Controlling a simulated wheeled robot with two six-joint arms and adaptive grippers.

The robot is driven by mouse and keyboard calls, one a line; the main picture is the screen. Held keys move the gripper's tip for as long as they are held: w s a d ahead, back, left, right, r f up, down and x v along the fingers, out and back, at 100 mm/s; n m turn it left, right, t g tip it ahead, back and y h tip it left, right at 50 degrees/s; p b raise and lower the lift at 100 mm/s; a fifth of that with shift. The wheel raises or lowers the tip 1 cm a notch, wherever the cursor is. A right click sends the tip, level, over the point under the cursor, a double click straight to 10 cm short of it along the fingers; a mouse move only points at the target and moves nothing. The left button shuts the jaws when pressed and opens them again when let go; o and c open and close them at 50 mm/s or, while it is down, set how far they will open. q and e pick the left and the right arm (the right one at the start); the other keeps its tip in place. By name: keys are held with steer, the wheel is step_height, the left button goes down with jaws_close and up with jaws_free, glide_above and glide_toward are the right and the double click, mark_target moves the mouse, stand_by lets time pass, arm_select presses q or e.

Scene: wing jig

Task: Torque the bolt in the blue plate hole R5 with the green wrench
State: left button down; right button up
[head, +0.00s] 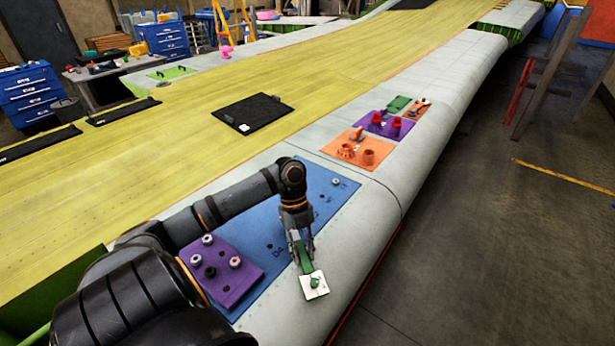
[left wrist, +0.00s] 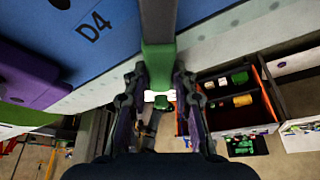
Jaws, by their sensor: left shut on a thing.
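My left gripper (head: 299,240) points down over the right edge of the blue plate (head: 322,205) and is shut on the green wrench (head: 305,258). A white square (head: 314,286) with a green piece on it shows at the wrench's lower end. In the left wrist view, the green wrench (left wrist: 158,58) sits between my fingers, with a grey bar running up from it. The blue plate (left wrist: 60,30) there carries the label D4. One bolt (head: 336,181) stands near the plate's far end. I cannot read an R5 label. My right gripper is not in view.
A purple plate (head: 240,283) with several bolts lies at the near end of the blue plate. Orange (head: 335,148) and purple (head: 378,118) trays with parts lie farther along the wing. A black mat (head: 262,108) lies on the yellow skin. The floor at right is open.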

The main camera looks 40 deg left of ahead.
mark_target(292, 264)
arm_select(q)
steer(key=shift+s+a+f, duration=0.1)
steer(key=shift+a+f, duration=0.05)
steer(key=shift+s+a+m+g+y, duration=0.3)
steer(key=shift+s+a+m, duration=0.2)
steer(key=shift+s+m, duration=0.35)
steer(key=shift+s+a+m, duration=0.2)
steer(key=shift+a+m, duration=0.1)
steer(key=shift+m, duration=0.05)
steer(key=shift+d, duration=0.1)
steer(key=shift+f, duration=0.1)
